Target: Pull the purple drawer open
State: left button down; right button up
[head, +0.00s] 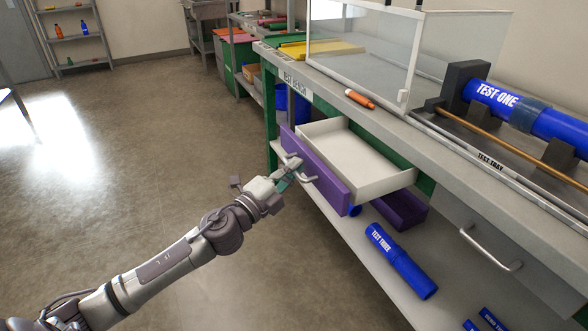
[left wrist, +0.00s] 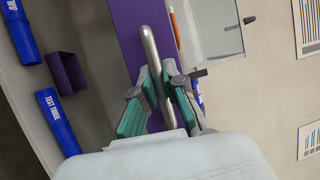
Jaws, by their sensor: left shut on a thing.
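The purple drawer (head: 316,172) stands out from the bench with its pale, empty inside showing in the head view. Its purple front also shows in the left wrist view (left wrist: 128,30). A metal bar handle (left wrist: 152,58) is fixed to that front. My left gripper (head: 291,178) is at the handle, and in the left wrist view its green-padded fingers (left wrist: 164,103) sit on both sides of the bar, shut on it. My right gripper is not in view.
The test bench (head: 338,88) carries a clear case, an orange marker (head: 360,99) and a blue TEST ONE pipe (head: 520,112). A closed grey drawer (head: 485,240) is at the right. Below lie a blue TEST THREE pipe (head: 401,261) and purple bin (head: 402,210). Floor at left is clear.

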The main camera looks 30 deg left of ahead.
pick_arm(q)
jog(key=c, duration=1.2)
grip_release()
jog(key=v, duration=1.2)
